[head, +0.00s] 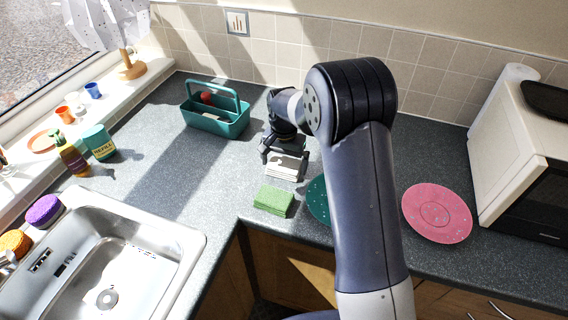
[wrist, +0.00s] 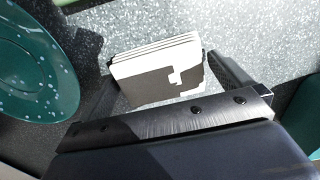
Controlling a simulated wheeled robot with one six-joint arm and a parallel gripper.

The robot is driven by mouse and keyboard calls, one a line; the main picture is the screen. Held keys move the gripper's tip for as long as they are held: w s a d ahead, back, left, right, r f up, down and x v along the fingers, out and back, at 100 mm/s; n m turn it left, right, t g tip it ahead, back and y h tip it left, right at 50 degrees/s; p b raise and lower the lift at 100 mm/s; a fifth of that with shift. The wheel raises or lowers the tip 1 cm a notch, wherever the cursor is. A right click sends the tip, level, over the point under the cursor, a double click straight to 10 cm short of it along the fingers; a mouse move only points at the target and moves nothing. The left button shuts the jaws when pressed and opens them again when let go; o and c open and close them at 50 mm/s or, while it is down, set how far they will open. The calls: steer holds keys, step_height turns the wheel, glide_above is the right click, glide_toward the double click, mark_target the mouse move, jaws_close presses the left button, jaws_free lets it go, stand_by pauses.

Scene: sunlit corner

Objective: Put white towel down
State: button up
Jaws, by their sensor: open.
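The white towel (head: 286,167) is a folded, layered stack on the grey counter in the head view. In the wrist view the towel (wrist: 155,78) lies between my two fingers, with its folded layers showing. My gripper (head: 283,158) is open, low over the counter and around the towel. In the wrist view my gripper (wrist: 165,85) has a finger on each side of the towel; whether either finger touches it is hard to tell.
A green folded cloth (head: 273,201) lies just in front. A teal plate (head: 317,199) is partly hidden by my arm, with a pink plate (head: 437,212) further right. A teal caddy (head: 216,117) stands behind left. The sink (head: 108,262) is front left; counter (head: 190,165) between is clear.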

mark_target(284, 164)
step_height(284, 164, up, 11)
steer(key=b, duration=0.1)
steer(key=shift+r, duration=0.15)
step_height(284, 164, down, 12)
steer(key=shift+s+f+p, duration=0.1)
steer(key=shift+p, duration=0.5)
steer(key=shift+r, duration=0.3)
steer(key=shift+r+b, duration=0.35)
steer(key=shift+r, duration=1.25)
steer(key=shift+f, duration=0.1)
